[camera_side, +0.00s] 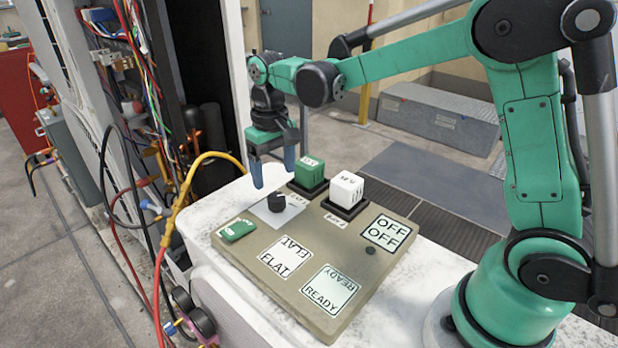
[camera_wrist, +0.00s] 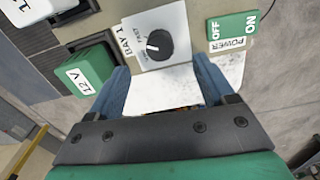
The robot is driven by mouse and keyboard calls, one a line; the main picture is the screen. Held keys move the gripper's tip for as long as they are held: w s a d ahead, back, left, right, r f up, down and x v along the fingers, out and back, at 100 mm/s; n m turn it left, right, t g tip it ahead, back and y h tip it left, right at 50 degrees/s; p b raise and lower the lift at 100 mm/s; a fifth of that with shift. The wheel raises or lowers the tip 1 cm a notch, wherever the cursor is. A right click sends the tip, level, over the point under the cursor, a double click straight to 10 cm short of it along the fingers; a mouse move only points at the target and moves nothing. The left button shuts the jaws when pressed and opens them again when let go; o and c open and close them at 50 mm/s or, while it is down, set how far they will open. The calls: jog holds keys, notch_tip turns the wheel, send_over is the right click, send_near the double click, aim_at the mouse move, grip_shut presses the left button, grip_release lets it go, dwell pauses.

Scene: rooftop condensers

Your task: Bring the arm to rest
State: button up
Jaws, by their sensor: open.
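My gripper (camera_side: 273,174) is open and empty, with its two blue fingers pointing down above the far edge of the panel. The fingers also show in the wrist view (camera_wrist: 160,82), apart with nothing between them but the white top behind. A black knob (camera_side: 277,203) on a white plate sits just in front of the fingers in the side view. The knob also shows in the wrist view (camera_wrist: 155,45), beyond the fingertips and apart from them. My green arm reaches in from the right over the panel.
The beige panel (camera_side: 375,271) carries a green block (camera_side: 309,172), a white block (camera_side: 346,189), a green power switch (camera_side: 237,230), and FLAT (camera_side: 280,262), READY (camera_side: 331,290) and OFF (camera_side: 386,232) tiles. An open cabinet with cables and a yellow hose (camera_side: 186,180) stands left.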

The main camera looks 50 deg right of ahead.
jog(key=s+r+n+t, duration=0.1)
jog(key=s+r+t, duration=0.2)
jog(key=s+t, duration=0.4)
jog(key=shift+s+d+r, duration=0.2)
jog(key=shift+s+r, duration=0.15)
jog(key=shift+s, duration=2.05)
